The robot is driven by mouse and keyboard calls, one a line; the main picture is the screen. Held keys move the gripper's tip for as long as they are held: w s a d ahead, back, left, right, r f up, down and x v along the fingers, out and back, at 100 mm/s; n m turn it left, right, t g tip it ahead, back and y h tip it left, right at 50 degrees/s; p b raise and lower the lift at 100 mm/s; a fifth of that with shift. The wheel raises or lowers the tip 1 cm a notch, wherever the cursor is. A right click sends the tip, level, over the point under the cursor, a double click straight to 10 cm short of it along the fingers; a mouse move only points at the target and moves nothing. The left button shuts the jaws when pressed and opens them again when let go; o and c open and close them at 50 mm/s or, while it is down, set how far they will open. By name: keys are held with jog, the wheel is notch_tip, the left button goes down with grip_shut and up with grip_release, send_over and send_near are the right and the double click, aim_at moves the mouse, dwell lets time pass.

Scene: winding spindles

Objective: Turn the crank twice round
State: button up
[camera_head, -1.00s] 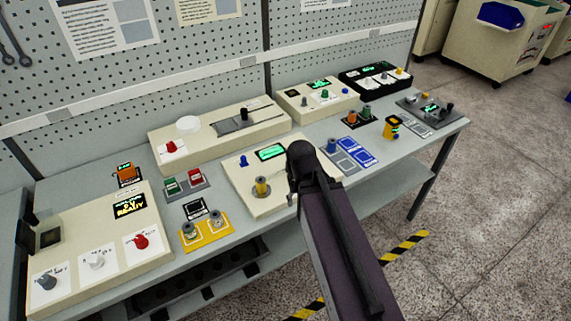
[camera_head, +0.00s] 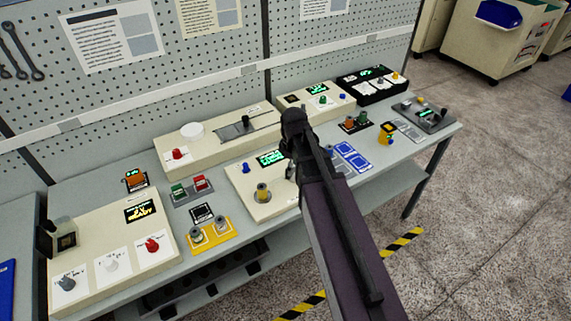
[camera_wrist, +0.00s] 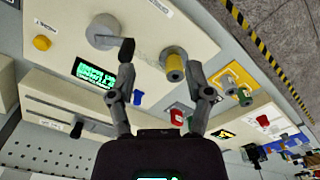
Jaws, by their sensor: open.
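The crank shows in the wrist view as a grey disc (camera_wrist: 101,33) with a dark upright handle (camera_wrist: 127,49), on a cream panel (camera_wrist: 185,25). In the head view my arm mostly hides it. A yellow spool (camera_wrist: 173,67) stands on the same panel and also shows in the head view (camera_head: 262,192). My gripper (camera_wrist: 160,74) is open with nothing between its fingers. In the wrist view the left fingertip appears just below the crank handle; I cannot tell whether they touch. The spool appears beyond the gap, towards the right finger.
A lit green display (camera_head: 271,157) and a blue knob (camera_head: 246,167) sit on the crank's panel. A yellow tray (camera_head: 222,240) with two spools stands to its left, and blue-marked pads (camera_head: 352,157) lie to its right. A pegboard (camera_head: 215,60) closes the back.

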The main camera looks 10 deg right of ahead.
jog(key=w+r+n+p, duration=0.4)
jog(key=w+r+n, duration=0.1)
jog(key=w+n, duration=0.1)
jog(key=shift+n, duration=0.5)
jog(key=shift+f, duration=0.15)
notch_tip(320, 180, down, 13)
jog(key=b, duration=1.3)
jog(key=shift+f+b, duration=0.15)
jog(key=shift+b, duration=0.2)
grip_shut()
jog(key=shift+a, duration=0.5)
jog(key=shift+d, duration=0.35)
